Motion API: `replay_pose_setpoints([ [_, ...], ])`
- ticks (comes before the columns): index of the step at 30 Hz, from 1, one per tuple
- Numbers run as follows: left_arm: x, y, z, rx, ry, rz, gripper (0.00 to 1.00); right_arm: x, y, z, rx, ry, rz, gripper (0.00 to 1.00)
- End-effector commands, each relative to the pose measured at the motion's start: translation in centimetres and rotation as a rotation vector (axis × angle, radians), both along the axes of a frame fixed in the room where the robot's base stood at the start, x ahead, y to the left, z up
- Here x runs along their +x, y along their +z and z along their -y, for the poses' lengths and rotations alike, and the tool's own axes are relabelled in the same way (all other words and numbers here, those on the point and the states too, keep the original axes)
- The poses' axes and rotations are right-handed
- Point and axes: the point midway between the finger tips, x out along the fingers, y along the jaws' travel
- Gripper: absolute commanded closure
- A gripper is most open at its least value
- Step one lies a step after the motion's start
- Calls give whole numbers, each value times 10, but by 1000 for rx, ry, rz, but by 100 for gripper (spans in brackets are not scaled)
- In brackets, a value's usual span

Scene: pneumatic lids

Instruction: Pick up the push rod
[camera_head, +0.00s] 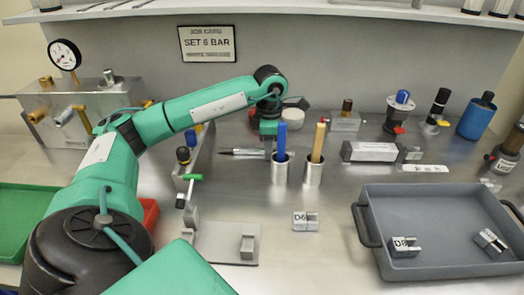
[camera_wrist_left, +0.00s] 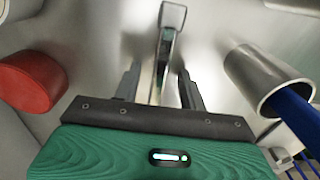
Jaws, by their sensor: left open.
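A slim rod with a dark tip, which looks like the push rod (camera_head: 242,152), lies on the steel bench behind the two metal cups; its right part is hidden by my gripper and the blue rod. My left gripper (camera_head: 268,134) points down over its right part. In the left wrist view, my open fingers (camera_wrist_left: 158,78) stand on either side of a long slim piece, probably the same push rod (camera_wrist_left: 162,58), with a blocky grey end at the top. I cannot tell whether the fingers touch it. My right gripper is not in view.
A metal cup with a blue rod (camera_head: 279,172) stands close to my gripper, and also in the left wrist view (camera_wrist_left: 258,75). A cup with a wooden rod (camera_head: 313,172) is beside it. A red cylinder (camera_wrist_left: 32,82) is opposite. A grey tray (camera_head: 450,192) is at the right.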

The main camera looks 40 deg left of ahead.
Motion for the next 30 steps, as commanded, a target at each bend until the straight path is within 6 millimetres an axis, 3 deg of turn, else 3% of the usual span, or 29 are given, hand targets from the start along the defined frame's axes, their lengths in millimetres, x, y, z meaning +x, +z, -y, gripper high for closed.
replay_pose_setpoints([
  [4,0,0,0,0,0,0,58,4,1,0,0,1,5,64],
  [9,0,0,0,0,0,0,92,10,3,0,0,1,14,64],
  [11,0,0,0,0,0,0,100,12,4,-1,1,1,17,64],
  [23,0,5,0,0,0,1,100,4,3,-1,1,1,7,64],
  [30,1,35,0,-1,-1,6,100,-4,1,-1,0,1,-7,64],
])
